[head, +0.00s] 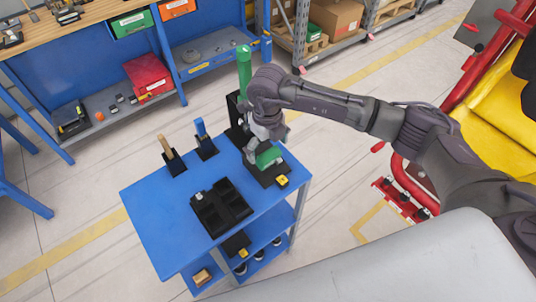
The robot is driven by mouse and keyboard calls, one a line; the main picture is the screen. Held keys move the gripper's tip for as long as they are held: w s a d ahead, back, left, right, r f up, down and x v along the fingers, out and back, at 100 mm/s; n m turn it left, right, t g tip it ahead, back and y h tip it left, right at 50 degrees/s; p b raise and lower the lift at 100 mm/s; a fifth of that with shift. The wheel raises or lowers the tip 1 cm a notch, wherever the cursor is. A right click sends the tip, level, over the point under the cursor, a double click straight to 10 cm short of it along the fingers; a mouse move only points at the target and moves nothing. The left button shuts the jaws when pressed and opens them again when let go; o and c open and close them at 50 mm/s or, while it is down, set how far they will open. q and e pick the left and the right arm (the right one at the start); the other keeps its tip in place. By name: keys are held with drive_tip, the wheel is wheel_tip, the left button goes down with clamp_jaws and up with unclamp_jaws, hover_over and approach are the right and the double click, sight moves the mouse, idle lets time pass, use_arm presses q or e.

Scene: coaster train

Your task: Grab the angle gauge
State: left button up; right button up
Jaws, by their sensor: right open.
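My right gripper (263,150) points down over the right part of the blue cart top. It is open, with its fingers close around or just above a green piece (269,157) in a black holder (268,174). The gripper hides part of this piece, so I cannot tell if they touch. The green piece may be the angle gauge, but it is too small to be sure. My left gripper is not in view.
On the blue cart (150,215) stand a wooden-handled tool (168,147) and a blue-handled tool (202,130) in black holders, a tall green cylinder (244,68) and a black tray (222,207). A small yellow item (282,181) lies beside the gripper. The cart's left front is clear.

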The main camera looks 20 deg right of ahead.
sight(268, 152)
wheel_tip(268, 152, down, 5)
drive_tip(key=p, duration=0.2)
drive_tip(key=shift+d+r+p, duration=0.1)
drive_tip(key=shift+r+p, duration=0.1)
drive_tip(key=shift+p, duration=0.1)
drive_tip(key=shift+w+f, duration=0.1)
drive_tip(key=shift+f, duration=0.25)
drive_tip(key=shift+r, duration=0.1)
drive_tip(key=c, duration=1.4)
drive_tip(key=shift+c, duration=0.3)
drive_tip(key=shift+r, duration=0.1)
